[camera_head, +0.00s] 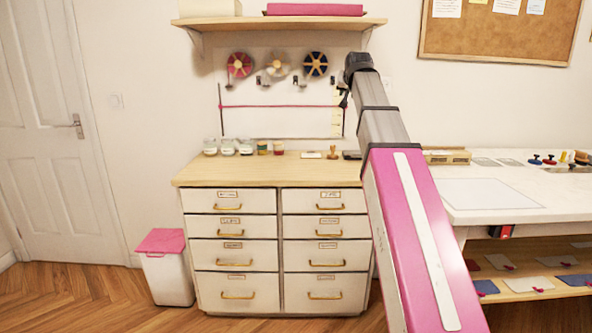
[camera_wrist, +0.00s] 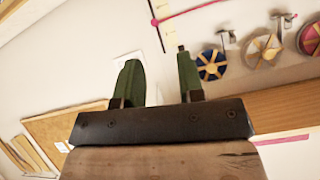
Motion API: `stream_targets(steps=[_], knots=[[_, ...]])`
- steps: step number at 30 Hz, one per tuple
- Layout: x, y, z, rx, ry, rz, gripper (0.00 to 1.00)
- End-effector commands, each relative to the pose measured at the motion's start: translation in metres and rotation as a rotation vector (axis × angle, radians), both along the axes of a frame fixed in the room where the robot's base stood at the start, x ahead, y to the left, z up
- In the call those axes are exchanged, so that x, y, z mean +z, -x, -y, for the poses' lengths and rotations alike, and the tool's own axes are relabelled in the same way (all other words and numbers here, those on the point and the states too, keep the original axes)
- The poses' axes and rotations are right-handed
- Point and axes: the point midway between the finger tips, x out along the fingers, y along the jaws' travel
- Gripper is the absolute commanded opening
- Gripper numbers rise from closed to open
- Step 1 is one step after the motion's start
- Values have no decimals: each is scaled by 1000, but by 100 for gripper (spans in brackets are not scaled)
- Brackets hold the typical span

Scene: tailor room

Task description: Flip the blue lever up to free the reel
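The blue reel (camera_head: 316,65) hangs on the wall at the right of a row of three. It shows in the wrist view as a blue-and-gold disc (camera_wrist: 211,65). A small lever or bracket (camera_head: 297,80) sits just below and left of it, and shows as a grey metal piece in the wrist view (camera_wrist: 227,38). I cannot make out any blue on it. My gripper (camera_wrist: 156,58) has its two green fingers apart with nothing between them. In the head view my gripper (camera_head: 344,97) is right of the blue reel, partly hidden behind my wrist.
The pink reel (camera_head: 240,65) and the beige reel (camera_head: 278,66) hang to the left, with similar brackets. A shelf (camera_head: 280,22) is above the reels. Jars (camera_head: 228,147) stand on the drawer cabinet's top (camera_head: 195,178) below. A cork board (camera_head: 500,45) hangs at right.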

Motion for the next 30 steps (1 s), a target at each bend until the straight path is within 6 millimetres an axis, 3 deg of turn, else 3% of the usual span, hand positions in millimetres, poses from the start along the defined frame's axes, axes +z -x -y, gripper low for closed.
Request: stream_targets(steps=[5, 14, 23, 30], knots=[[-57, 2, 0, 5, 9, -66, 36], [-195, 20, 0, 25, 33, -240, 36], [-327, 59, 0, 50, 56, -418, 36], [-422, 105, 0, 74, 70, -561, 36]])
